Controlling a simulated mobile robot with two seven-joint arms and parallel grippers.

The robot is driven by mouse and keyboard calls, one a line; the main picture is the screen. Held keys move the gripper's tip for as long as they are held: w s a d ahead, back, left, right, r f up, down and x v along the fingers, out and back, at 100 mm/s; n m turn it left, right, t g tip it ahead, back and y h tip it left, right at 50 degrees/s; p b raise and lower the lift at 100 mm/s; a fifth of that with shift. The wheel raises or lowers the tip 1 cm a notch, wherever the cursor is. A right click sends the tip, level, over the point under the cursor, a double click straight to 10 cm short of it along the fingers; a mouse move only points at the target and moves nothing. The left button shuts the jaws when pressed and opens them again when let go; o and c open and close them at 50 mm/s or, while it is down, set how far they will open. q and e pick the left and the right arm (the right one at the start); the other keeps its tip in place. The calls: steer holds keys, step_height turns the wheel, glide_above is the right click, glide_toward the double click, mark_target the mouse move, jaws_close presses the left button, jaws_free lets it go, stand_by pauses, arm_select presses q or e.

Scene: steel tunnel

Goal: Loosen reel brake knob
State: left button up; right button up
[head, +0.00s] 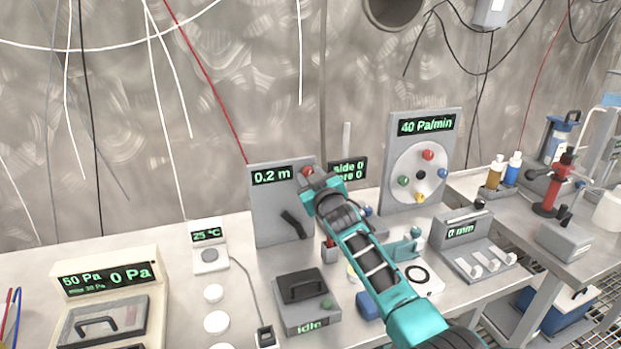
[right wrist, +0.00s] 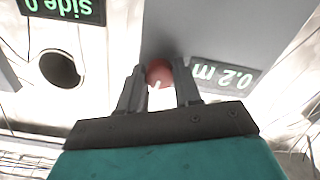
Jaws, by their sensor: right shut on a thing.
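The red knob (head: 307,173) sits at the upper right of a grey upright panel whose display reads 0.2 m (head: 272,176). My right gripper (head: 312,180) is at that knob, with the arm reaching in from the lower right. In the right wrist view the red knob (right wrist: 159,73) is between the two fingers of my right gripper (right wrist: 160,82), which are shut on it. The 0.2 m display (right wrist: 222,76) appears upside down beside it. A dark lever (head: 293,223) is lower on the same panel. My left gripper is not in view.
Right of my arm stands a panel reading 40 Pa/min (head: 426,125) with a white disc of coloured knobs. A display reading side 0 (head: 348,169) is partly hidden behind my gripper. A grey box marked idle (head: 306,300) and white discs (head: 214,293) stand in front.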

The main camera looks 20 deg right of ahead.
steer(key=shift+r+n, duration=0.15)
steer(key=shift+n, duration=1.05)
steer(key=o, duration=1)
steer(key=shift+o, duration=0.2)
steer(key=shift+s, duration=0.1)
steer(key=s, duration=1.2)
steer(key=shift+s+d, duration=0.25)
steer(key=shift+s, duration=0.05)
steer(key=shift+f, duration=0.2)
